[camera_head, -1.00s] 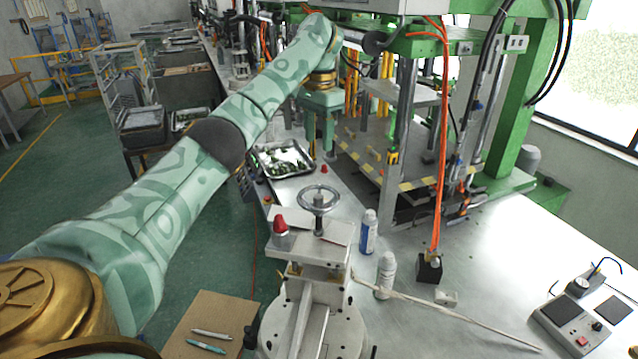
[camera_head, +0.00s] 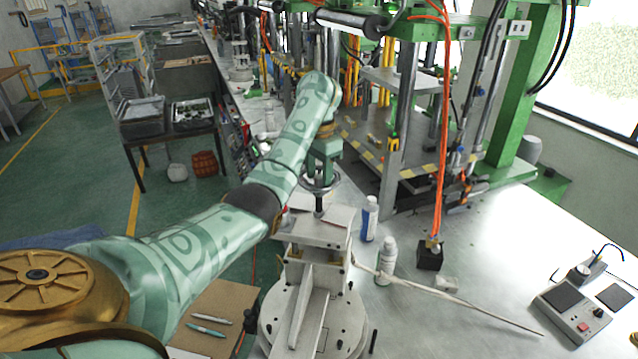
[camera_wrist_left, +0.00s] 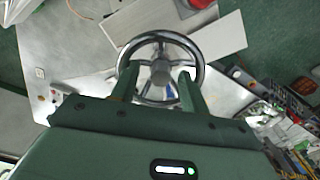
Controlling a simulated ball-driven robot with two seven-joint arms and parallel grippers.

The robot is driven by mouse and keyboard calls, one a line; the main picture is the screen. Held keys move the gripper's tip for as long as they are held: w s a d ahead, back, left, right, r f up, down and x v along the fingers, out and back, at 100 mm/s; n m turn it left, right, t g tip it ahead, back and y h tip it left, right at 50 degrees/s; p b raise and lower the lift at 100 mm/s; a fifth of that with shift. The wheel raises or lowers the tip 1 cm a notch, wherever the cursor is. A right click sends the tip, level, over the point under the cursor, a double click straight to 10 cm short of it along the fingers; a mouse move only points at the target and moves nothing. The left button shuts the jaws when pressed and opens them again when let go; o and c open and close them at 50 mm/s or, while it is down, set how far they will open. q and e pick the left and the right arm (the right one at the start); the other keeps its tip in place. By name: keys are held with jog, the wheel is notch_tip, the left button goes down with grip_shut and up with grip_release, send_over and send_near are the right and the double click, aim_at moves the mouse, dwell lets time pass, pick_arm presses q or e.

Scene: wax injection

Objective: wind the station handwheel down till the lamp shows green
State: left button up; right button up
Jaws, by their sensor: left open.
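The station handwheel (camera_head: 333,184) is a metal ring on an upright spindle above the pale wax station (camera_head: 318,232). My left gripper (camera_head: 320,177) is over the wheel and hides part of it. In the left wrist view the whole handwheel (camera_wrist_left: 160,37) shows, with my open left gripper (camera_wrist_left: 158,75) reaching over it, one finger on each side of the hub. I cannot tell whether the fingers touch the wheel. A red rounded part (camera_wrist_left: 236,76), perhaps the lamp, shows beside the wheel; my arm mostly hides it in the head view. No green lamp shows on the station. My right gripper is out of view.
A long thin rod (camera_head: 450,290) lies on the bench. A clipboard with pens (camera_head: 208,331) is front left. The green press frame (camera_head: 520,100) rises behind.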

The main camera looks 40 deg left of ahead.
pick_arm(q)
jog(key=shift+w+a+f, duration=0.1)
jog(key=shift+w+f, duration=0.05)
jog(key=shift+f, duration=0.35)
jog(key=shift+r, duration=0.1)
jog(key=shift+c, duration=0.7)
grip_shut()
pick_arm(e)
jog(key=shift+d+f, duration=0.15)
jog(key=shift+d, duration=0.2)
